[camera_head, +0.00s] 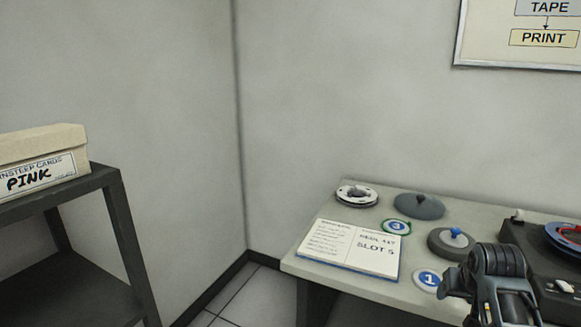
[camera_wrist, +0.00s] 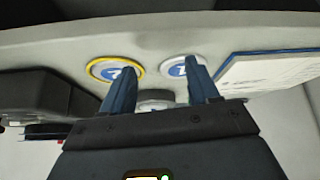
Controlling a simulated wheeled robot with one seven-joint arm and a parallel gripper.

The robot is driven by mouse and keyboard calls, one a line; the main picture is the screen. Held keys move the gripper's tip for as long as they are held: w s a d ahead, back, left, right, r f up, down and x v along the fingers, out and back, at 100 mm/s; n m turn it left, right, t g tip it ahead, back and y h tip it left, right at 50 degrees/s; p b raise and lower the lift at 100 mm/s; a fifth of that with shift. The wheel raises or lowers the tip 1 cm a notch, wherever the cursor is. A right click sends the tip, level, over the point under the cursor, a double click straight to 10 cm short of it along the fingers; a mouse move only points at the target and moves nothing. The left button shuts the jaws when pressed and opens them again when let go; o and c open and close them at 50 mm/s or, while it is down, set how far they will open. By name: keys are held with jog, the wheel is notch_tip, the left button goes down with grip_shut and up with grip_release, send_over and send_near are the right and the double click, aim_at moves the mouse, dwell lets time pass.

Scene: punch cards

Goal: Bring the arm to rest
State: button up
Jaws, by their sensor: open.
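My gripper (camera_wrist: 163,72) shows in the wrist view with its two blue-grey fingers spread apart and nothing held between the tips. Beyond the fingers are two round discs on the pale table: a yellow-rimmed blue one (camera_wrist: 100,72) on the left and a white-and-blue one (camera_wrist: 174,70) on the right. The right finger partly covers the white one. A grey round thing (camera_wrist: 158,104) shows between the fingers, mostly hidden by the gripper body. In the head view my dark arm (camera_head: 497,262) reaches up at the lower right, over the table's front; the fingertips cannot be made out there.
The table (camera_head: 315,253) holds an open notebook (camera_head: 350,247), a reel (camera_head: 357,195), grey lids (camera_head: 420,207), numbered discs (camera_head: 397,227) and a dark machine (camera_head: 520,245) beside my arm. A dark shelf (camera_head: 112,195) with a card box (camera_head: 45,160) stands left. Floor shows between.

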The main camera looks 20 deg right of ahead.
jog(key=s+a+f+n+t, duration=0.1)
jog(key=s+a+f+t, duration=0.2)
jog(key=a, duration=0.5)
jog(key=s+a+f+n, duration=0.2)
jog(key=s+a, duration=0.4)
jog(key=a, duration=0.1)
jog(key=s+a+f+n+t, duration=0.1)
jog(key=s+a+f+t, duration=0.2)
jog(key=a, duration=0.5)
jog(key=s+a+r+n+t+y, duration=0.2)
jog(key=s+a+r, duration=0.4)
jog(key=s+r, duration=0.2)
jog(key=s+a+r+n+t+y, duration=0.2)
jog(key=s+a+r, duration=0.4)
jog(key=s+r, duration=0.3)
jog(key=v, duration=0.3)
jog(key=shift+s+f, duration=0.3)
jog(key=shift+s, duration=0.2)
